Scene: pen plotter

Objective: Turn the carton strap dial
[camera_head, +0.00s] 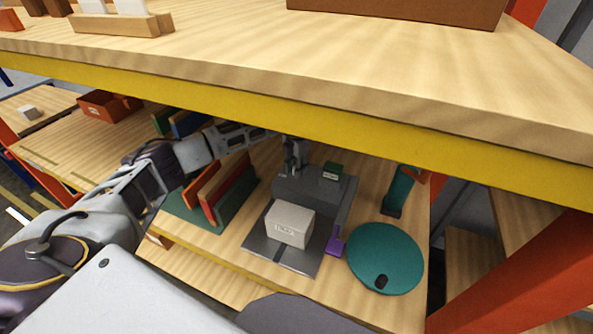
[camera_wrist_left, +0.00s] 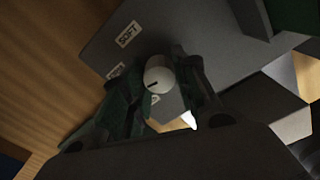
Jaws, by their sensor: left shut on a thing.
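The strap dial (camera_wrist_left: 158,76) is a pale round knob with a dark pointer mark on a grey panel (camera_wrist_left: 190,30). A label on the panel reads SOFT, and a second label beside it is partly covered by a finger. My left gripper (camera_wrist_left: 164,84) is shut on the dial, one dark finger on each side. In the head view the left gripper (camera_head: 292,160) reaches under the upper shelf to the back of the grey strapping machine (camera_head: 313,193); the dial cannot be made out there. A white carton (camera_head: 290,224) sits on the machine's dark plate (camera_head: 268,252). My right gripper is out of view.
The upper shelf (camera_head: 300,95) with its yellow edge hangs over the left arm.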

